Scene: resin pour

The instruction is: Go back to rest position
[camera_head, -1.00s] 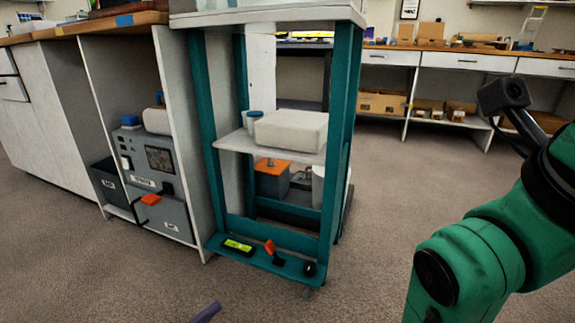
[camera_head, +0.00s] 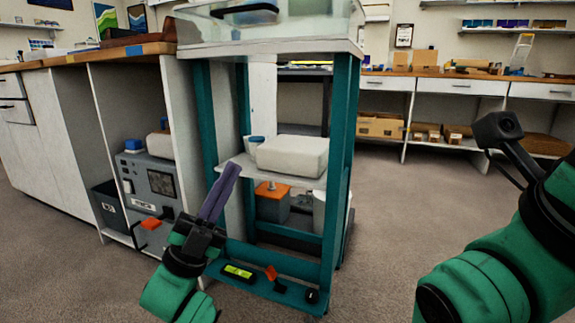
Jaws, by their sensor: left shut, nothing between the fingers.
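My left gripper (camera_head: 230,172) is shut and empty. Its long purple-grey fingers point up and to the right, in front of the left side of the teal-framed stand. My green left forearm comes in from the bottom left. My green right arm fills the right edge, with a black camera-like part at its upper end. The right gripper is not in the picture.
The teal stand (camera_head: 340,150) carries a clear tank (camera_head: 285,28) on top, a white block (camera_head: 292,155) on its middle shelf, and a green level (camera_head: 238,272) low down. A workbench (camera_head: 125,52) adjoins it. Grey floor (camera_head: 405,215) is free to the right.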

